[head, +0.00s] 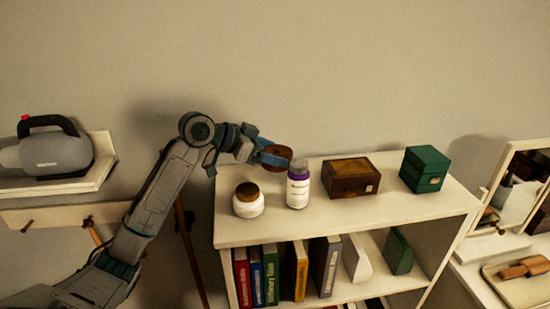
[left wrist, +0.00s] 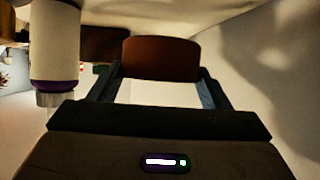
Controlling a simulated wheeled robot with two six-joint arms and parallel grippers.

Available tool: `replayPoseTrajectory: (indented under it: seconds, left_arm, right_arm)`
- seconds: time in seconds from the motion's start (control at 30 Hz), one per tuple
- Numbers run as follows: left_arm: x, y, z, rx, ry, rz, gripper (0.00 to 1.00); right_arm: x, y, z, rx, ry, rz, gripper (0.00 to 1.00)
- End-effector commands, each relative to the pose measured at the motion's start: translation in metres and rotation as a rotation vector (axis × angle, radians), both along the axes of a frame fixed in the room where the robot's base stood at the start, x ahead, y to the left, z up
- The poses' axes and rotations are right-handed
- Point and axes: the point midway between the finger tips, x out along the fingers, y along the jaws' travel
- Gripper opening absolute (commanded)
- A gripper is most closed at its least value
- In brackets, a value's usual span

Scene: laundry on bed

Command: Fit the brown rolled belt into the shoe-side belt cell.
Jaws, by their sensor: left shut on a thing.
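My left gripper (head: 265,157) is shut on a brown rounded thing (head: 279,152), which looks like the rolled belt. It holds it above the left part of the shelf top, behind and left of the white bottle with a purple band. In the left wrist view the brown rolled belt (left wrist: 160,58) sits between the two fingertips of the left gripper (left wrist: 160,75). I cannot make out a belt cell or shoes in either view. My right gripper is in neither view.
On the white shelf (head: 400,208) stand a brown-lidded jar (head: 248,207), the purple-banded bottle (head: 298,189), a brown box (head: 350,180) and a green box (head: 425,170). Several books (head: 271,273) stand below. A grey appliance (head: 55,152) is at left, a mirror (head: 517,190) at right.

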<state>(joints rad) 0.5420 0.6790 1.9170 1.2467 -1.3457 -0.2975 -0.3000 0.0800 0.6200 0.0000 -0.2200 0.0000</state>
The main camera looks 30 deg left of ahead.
Motion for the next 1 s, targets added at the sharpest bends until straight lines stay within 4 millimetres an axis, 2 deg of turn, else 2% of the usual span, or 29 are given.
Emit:
replayPoseTrajectory:
  seconds: [0.2,0.43,0.87,0.9,0.97,1.0]
  left_arm:
    - [0.01,-0.009,0.001,-0.003,0.0,-0.002,0.44]
    - [0.008,-0.007,-0.03,0.001,0.005,-0.001,0.44]
    - [0.009,-0.007,-0.04,0.001,0.001,0.0,0.44]
    - [0.009,-0.007,-0.039,0.001,0.001,0.0,0.79]
    - [0.009,-0.007,-0.039,0.001,0.001,0.0,0.9]
    - [0.009,-0.007,-0.039,0.001,0.001,0.0,0.93]
  right_arm:
    - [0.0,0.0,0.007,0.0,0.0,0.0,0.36]
    - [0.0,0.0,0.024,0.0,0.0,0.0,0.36]
    - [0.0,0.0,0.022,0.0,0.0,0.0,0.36]
    - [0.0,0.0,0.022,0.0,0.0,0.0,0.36]
    - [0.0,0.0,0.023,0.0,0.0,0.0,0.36]
    - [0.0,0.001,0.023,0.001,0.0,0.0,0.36]
